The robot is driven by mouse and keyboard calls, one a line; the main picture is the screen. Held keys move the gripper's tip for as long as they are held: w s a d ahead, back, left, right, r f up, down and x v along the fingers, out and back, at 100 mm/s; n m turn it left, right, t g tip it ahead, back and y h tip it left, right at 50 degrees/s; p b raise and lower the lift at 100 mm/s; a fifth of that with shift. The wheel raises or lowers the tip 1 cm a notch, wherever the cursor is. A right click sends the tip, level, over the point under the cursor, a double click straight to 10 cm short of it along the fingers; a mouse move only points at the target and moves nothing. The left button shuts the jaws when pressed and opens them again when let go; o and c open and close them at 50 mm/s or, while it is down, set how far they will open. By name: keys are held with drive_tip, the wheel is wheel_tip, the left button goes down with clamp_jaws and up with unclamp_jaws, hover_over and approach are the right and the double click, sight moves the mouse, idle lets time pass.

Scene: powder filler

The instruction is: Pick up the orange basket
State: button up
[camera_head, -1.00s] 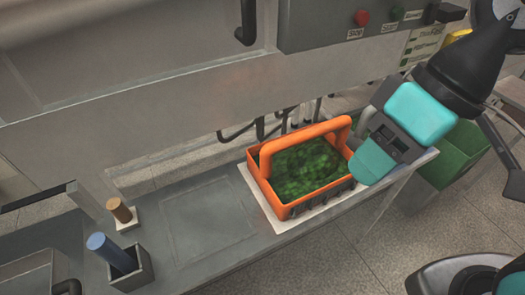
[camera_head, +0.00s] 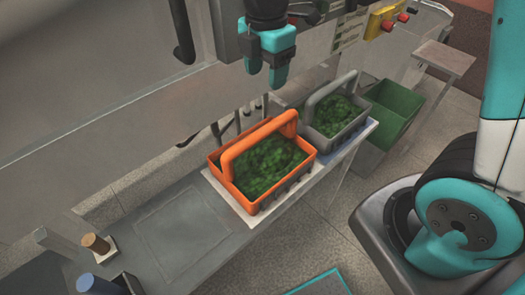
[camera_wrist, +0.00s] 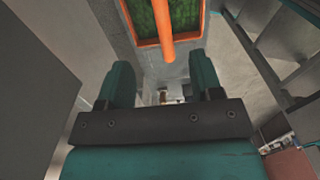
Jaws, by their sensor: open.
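The orange basket (camera_head: 267,185) has a tall arched handle and is filled with green leafy stuff. It stands upright on a white mat (camera_head: 228,196) on the grey bench. My gripper (camera_head: 265,83) hangs above and behind it in the head view, apart from it. In the wrist view, the fingers of my gripper (camera_wrist: 162,82) are spread with nothing between them. There the orange basket (camera_wrist: 203,20) shows at the top, its handle reaching down toward the gap beyond the fingertips. Part of the basket is cut off by the top edge.
A grey basket (camera_head: 364,128) with green contents stands right of the orange one. A green bin (camera_head: 390,110) is beyond it. A brown-topped peg (camera_head: 96,243) and a blue cylinder (camera_head: 98,285) are at lower left. The bench's middle (camera_head: 180,235) is clear.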

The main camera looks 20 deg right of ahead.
sight(262, 129)
wheel_tip(262, 129, down, 11)
drive_tip(key=shift+s+f+p, duration=0.1)
drive_tip(key=shift+p, duration=0.6)
drive_tip(key=shift+s+a+f+p, duration=0.15)
drive_tip(key=shift+f+p, duration=0.1)
drive_tip(key=shift+f, duration=0.65)
drive_tip(key=shift+w+a+f+p, duration=0.1)
drive_tip(key=shift+f+p, duration=0.2)
drive_tip(key=shift+f, duration=0.6)
drive_tip(key=shift+s+a+f+p, duration=0.15)
drive_tip(key=shift+f+p, duration=0.1)
drive_tip(key=shift+f, duration=0.65)
drive_tip(key=shift+w, duration=0.1)
clamp_jaws()
drive_tip(key=shift+r, duration=0.1)
